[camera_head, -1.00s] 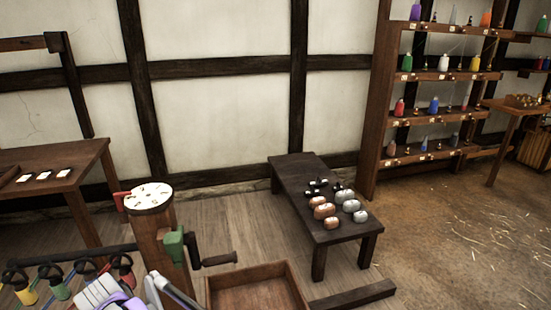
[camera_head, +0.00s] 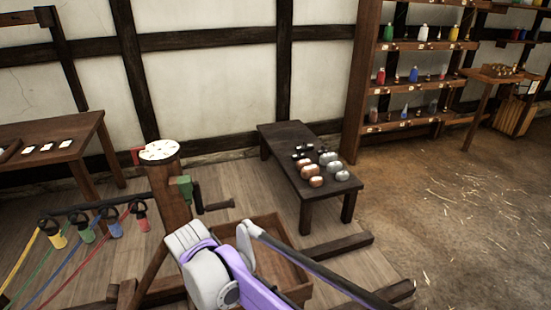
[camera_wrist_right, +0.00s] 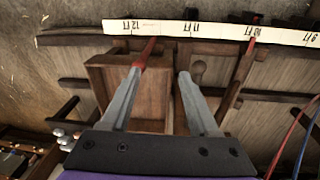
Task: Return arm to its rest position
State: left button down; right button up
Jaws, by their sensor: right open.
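My right gripper (camera_wrist_right: 161,70) shows in the right wrist view with its two grey fingers spread apart and nothing visible between them. It is above a wooden crate (camera_wrist_right: 107,82) and the plank floor; its height is hard to tell. A purple and grey arm of mine (camera_head: 208,272) crosses the bottom middle of the head view, in front of the crate (camera_head: 262,232). Its dark link runs off toward the lower right. No gripper shows in the head view. My left gripper is out of sight.
A wooden post with a white disc (camera_head: 160,151) and a green-hubbed crank (camera_head: 186,188) stands beside the arm. A dark bench (camera_head: 286,137) holds metal weights. A marked tape (camera_wrist_right: 215,30) crosses the wrist view.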

jog(key=s+d+r+m+t+y+p, duration=0.1)
jog(key=s+d+r+p, duration=0.15)
jog(key=d, duration=0.75)
jog(key=s+d+r+t+p, duration=0.1)
jog(key=s+d+r+p, duration=0.15)
jog(key=d, duration=0.65)
jog(key=s+d+m+t+p, duration=0.1)
jog(key=s+d, duration=0.3)
jog(key=d, duration=0.2)
jog(key=s+d+m+t+p, duration=0.1)
jog(key=s+d+p, duration=0.1)
jog(key=s+d, duration=0.2)
jog(key=d+f, duration=0.1)
jog(key=d, duration=0.2)
jog(key=shift+s, duration=0.35)
